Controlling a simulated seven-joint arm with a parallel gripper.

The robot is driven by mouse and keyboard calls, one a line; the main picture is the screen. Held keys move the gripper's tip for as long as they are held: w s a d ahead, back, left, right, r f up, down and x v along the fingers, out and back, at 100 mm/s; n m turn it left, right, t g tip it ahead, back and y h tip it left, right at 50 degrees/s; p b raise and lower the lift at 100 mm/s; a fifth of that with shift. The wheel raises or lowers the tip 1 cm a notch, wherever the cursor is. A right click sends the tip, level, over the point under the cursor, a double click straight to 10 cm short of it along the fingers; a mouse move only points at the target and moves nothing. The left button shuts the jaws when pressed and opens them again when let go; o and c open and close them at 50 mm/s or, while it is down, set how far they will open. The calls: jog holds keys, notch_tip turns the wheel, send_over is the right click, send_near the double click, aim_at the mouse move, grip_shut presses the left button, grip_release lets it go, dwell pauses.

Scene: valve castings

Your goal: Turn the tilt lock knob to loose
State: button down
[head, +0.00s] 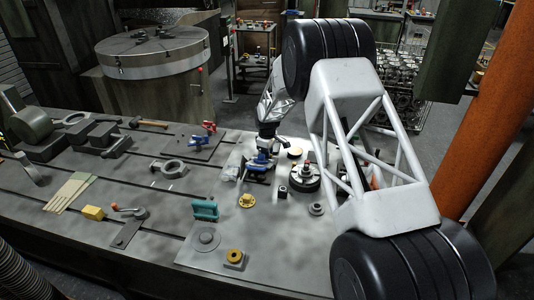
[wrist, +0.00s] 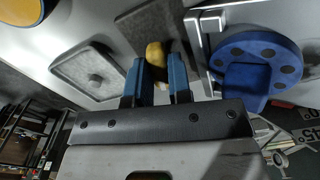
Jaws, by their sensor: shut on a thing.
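My gripper (wrist: 159,66) shows in the wrist view with its two blue fingers close on either side of a small yellow knob (wrist: 155,53). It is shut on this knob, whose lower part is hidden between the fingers. No mark showing loose or tight can be read on it. In the head view my gripper (head: 260,156) is low over the middle of the bench, and the knob cannot be made out there. A round blue part with dark dots (wrist: 284,50) is just right of the fingers in the wrist view, by a pale metal frame.
A grey square plate with a small stud (wrist: 68,67) lies left of the fingers. In the head view a yellow flanged piece (head: 247,201), a teal handle (head: 205,209) and a dark round fixture (head: 304,181) stand close by on the grey bench (head: 285,235).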

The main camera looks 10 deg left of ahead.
jog(key=shift+n, duration=0.4)
jog(key=c, duration=1)
grip_release()
jog(key=shift+c, duration=0.2)
jog(key=shift+m, duration=0.4)
